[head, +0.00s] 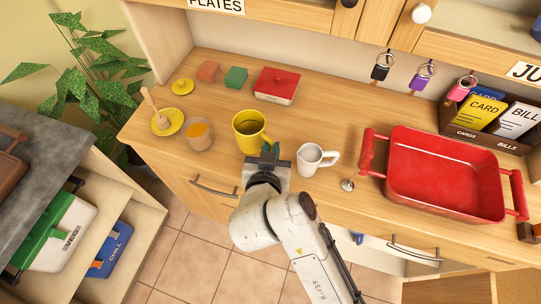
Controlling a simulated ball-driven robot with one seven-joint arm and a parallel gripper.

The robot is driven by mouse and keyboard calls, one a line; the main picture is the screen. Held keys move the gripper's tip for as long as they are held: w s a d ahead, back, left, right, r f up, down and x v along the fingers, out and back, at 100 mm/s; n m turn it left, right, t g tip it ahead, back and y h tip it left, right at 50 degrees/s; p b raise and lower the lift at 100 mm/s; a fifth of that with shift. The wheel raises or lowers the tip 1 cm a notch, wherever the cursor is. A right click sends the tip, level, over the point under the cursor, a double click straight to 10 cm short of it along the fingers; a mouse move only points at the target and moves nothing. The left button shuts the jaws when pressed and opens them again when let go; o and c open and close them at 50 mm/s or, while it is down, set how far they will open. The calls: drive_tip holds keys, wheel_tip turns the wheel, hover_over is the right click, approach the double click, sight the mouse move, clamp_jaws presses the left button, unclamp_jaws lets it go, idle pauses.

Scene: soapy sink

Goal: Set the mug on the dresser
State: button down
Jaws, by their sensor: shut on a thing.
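The yellow mug (248,133) is upright at the middle of the wooden dresser top (345,120), its open mouth facing up. My gripper (268,152) reaches in from the front and is shut at the mug's handle side, on the right. The fingertips are small and partly hidden against the mug. I cannot tell whether the mug's base touches the dresser top or is slightly above it. A white mug (316,158) stands on the dresser just right of my gripper, apart from it.
Left of the yellow mug are a cup with orange contents (199,135) and a yellow dish with a wooden dipper (167,121). A red lidded box (277,86) is behind. A silver knob (347,185) and a large red tray (445,175) are to the right.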

drive_tip(key=shift+w+f, duration=0.2)
drive_tip(key=shift+f, duration=1.55)
drive_tip(key=c, duration=1.2)
unclamp_jaws()
drive_tip(key=shift+f, duration=0.15)
drive_tip(key=shift+s+a+r, duration=0.15)
drive_tip(key=shift+s+r, duration=0.05)
drive_tip(key=shift+s, duration=0.05)
drive_tip(key=v, duration=1.1)
drive_tip(key=shift+s+r, duration=0.15)
